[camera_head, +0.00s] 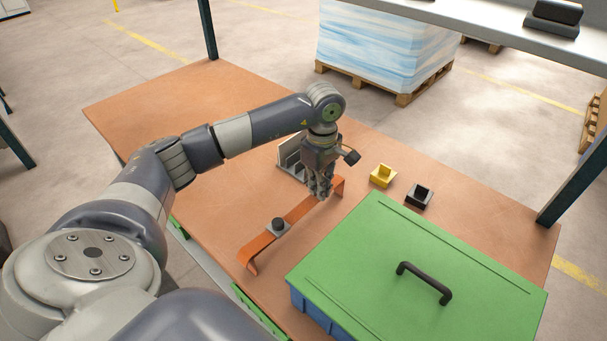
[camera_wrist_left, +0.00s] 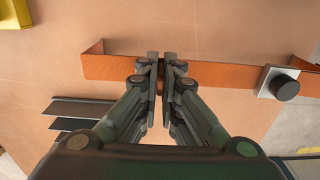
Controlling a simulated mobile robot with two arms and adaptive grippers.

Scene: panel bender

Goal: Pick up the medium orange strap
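The orange strap (camera_head: 262,243) is a long bent strip lying on the table, with a raised end at each side. A grey plate with a black knob (camera_head: 278,225) sits on it. My left gripper (camera_head: 321,194) points down at the strap's far part. In the left wrist view its fingertips (camera_wrist_left: 160,72) are close together over the strap (camera_wrist_left: 220,72), with a narrow gap between them. An orange-brown patch shows in that gap. I cannot tell whether the fingers grip the strap. My right gripper is not in view.
A green lid with a black handle (camera_head: 424,283) covers a blue box right of the strap. A yellow block (camera_head: 383,175) and a black block (camera_head: 419,196) stand beyond it. A grey-white bracket (camera_head: 291,157) stands behind the gripper. The table's far left is clear.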

